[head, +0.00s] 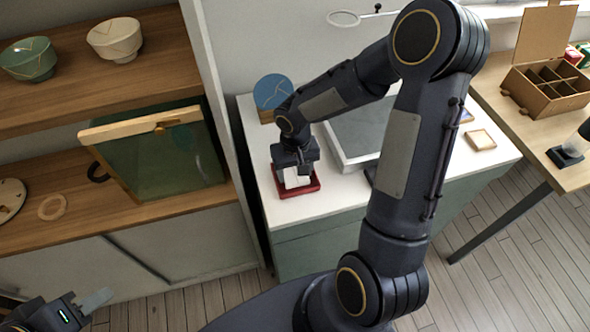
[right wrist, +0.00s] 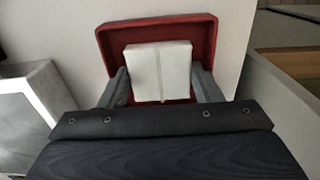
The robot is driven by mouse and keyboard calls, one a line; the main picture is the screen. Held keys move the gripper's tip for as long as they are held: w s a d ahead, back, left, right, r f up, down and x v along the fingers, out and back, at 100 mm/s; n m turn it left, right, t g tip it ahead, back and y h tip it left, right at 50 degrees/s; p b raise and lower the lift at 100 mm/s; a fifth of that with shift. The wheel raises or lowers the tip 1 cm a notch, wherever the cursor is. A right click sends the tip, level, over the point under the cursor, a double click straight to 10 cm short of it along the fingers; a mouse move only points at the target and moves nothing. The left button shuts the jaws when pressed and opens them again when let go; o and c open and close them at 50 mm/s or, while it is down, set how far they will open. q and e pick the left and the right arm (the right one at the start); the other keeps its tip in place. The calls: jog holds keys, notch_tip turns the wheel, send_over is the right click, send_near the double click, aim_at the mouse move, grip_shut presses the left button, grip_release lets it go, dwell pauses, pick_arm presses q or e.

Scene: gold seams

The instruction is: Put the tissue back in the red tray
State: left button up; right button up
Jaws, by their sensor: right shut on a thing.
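The red tray (head: 308,187) sits near the front left of the white counter. The tissue (head: 297,180) is a white, folded-looking block at the tray. In the right wrist view the tissue (right wrist: 160,68) appears over the inside of the red tray (right wrist: 207,32), between my two fingers. My right gripper (head: 296,172) points down over the tray and is shut on the tissue. The right wrist view shows its fingers (right wrist: 163,85) on either side of the tissue. I cannot tell if the tissue touches the tray floor. My left gripper (head: 88,303) is at the lower left, away from the counter; its opening is unclear.
A blue round plate (head: 272,92) stands behind the tray. A grey-framed basin or panel (head: 340,160) lies to its right, with a small wooden tray (head: 480,140) further right. A wooden shelf (head: 130,215) holding bowls is at left.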

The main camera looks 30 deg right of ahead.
aim_at(295, 174)
jog(key=shift+f+b, duration=0.3)
jog(key=shift+s+f+b, duration=0.2)
jog(key=shift+f+b, duration=0.1)
jog(key=shift+b, duration=0.1)
jog(key=o, duration=0.8)
jog(key=shift+s+f, duration=0.1)
jog(key=shift+s, duration=0.05)
jog(key=shift+c, duration=0.2)
jog(key=shift+w+r+p, duration=0.3)
jog(key=shift+r+p, duration=0.45)
jog(key=shift+r, duration=0.1)
notch_tip(295, 174, up, 11)
jog(key=s+a+r+t+y, duration=0.2)
jog(key=s+r, duration=0.1)
jog(key=s, duration=0.5)
jog(key=s+a+r+n+t+y, duration=0.1)
jog(key=s+a+r+t, duration=0.1)
jog(key=s, duration=0.6)
notch_tip(295, 174, up, 2)
jog(key=shift+s+r+t+y, duration=0.1)
jog(key=shift+s+t+y, duration=0.3)
jog(key=shift+t, duration=0.4)
